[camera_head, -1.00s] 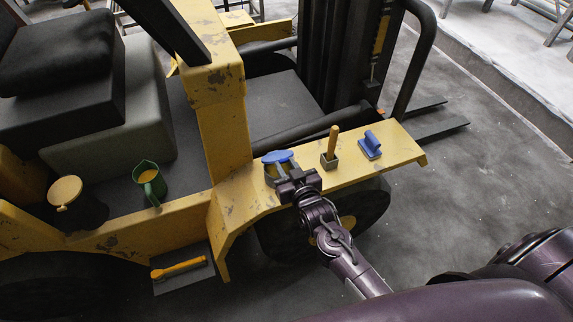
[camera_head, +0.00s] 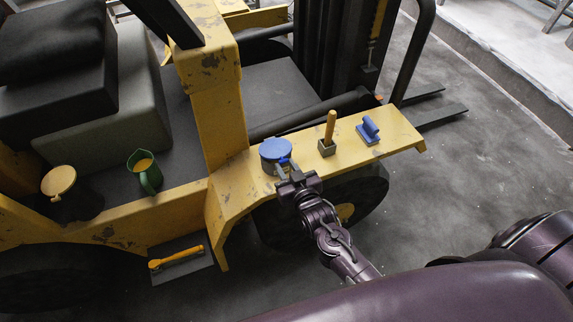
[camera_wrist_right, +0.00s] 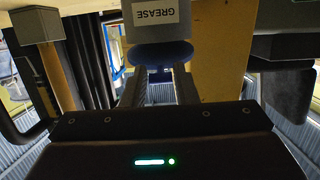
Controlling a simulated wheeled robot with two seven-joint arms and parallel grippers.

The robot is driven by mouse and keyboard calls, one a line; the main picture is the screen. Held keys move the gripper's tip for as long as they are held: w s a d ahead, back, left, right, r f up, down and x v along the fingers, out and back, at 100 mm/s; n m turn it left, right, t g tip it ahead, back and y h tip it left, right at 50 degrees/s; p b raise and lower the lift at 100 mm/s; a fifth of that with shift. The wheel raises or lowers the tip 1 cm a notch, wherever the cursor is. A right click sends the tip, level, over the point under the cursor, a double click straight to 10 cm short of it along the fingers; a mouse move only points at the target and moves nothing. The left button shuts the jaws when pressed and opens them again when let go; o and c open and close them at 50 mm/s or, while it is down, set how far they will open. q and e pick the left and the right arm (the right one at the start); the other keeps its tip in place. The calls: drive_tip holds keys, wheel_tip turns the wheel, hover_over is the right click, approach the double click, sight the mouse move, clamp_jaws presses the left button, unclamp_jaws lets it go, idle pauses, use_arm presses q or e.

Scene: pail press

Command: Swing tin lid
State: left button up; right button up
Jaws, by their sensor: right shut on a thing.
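The tin (camera_head: 273,168) stands on the yellow fender of the vehicle, and its blue lid (camera_head: 275,150) lies over its mouth. Whether the lid is fully seated cannot be told. In the right wrist view the picture is upside down; the grey tin (camera_wrist_right: 150,12) has a GREASE label and the blue lid (camera_wrist_right: 160,53) shows at the fingers. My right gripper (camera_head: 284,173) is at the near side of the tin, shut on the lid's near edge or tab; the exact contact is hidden. My left gripper is not in view.
Right of the tin stand a wooden handle in a small block (camera_head: 328,133) and a blue hand tool (camera_head: 368,130). A yellow post (camera_head: 220,120) rises behind left. A yellow-handled tool (camera_head: 176,257) lies on the step.

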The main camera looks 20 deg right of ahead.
drive_tip(key=shift+s+f, duration=0.25)
drive_tip(key=shift+f, duration=0.7)
drive_tip(key=shift+f+b, duration=0.65)
drive_tip(key=shift+f, duration=0.05)
drive_tip(key=o, duration=0.9)
drive_tip(key=shift+r, duration=0.1)
